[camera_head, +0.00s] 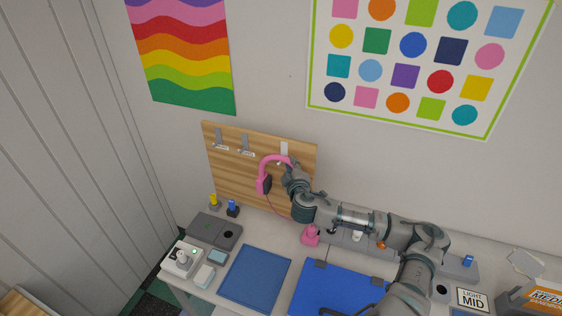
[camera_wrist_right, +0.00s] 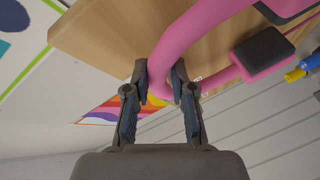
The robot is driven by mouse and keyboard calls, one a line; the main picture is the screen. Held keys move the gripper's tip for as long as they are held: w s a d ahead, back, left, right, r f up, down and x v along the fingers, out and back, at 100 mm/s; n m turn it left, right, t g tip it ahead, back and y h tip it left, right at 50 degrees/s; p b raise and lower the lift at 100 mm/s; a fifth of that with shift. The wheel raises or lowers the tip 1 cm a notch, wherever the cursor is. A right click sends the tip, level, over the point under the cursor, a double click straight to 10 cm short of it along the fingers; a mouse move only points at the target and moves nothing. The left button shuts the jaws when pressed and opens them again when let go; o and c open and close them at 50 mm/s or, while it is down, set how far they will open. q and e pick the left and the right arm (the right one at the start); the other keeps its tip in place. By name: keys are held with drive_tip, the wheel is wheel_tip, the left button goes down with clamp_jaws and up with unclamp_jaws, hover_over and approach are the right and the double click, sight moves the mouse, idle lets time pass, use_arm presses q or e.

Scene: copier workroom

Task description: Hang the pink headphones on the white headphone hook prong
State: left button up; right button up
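The pink headphones (camera_head: 265,168) are in front of the wooden hook board, with the headband up and a dark ear pad at the left. My right gripper (camera_head: 284,165) is closed around the headband at its right side. In the right wrist view the fingers (camera_wrist_right: 160,82) grip the pink headband (camera_wrist_right: 185,40) from both sides. The white headphone hook prong (camera_head: 284,148) shows just above the gripper; its lower part is hidden. I cannot tell whether the headband touches it. My left gripper is not in view.
The wooden board (camera_head: 230,165) stands against the wall and carries two grey hooks (camera_head: 218,139) (camera_head: 245,144) to the left. Below are a blue mat (camera_head: 255,278), a blue folder (camera_head: 335,290), a pink stand-like object (camera_head: 311,235) and a grey box (camera_head: 214,230).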

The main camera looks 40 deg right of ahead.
drive_tip(key=o, duration=0.3)
drive_tip(key=shift+s, duration=0.1)
drive_tip(key=v, duration=1.1)
drive_tip(key=shift+s+a, duration=0.2)
drive_tip(key=shift+s, duration=0.1)
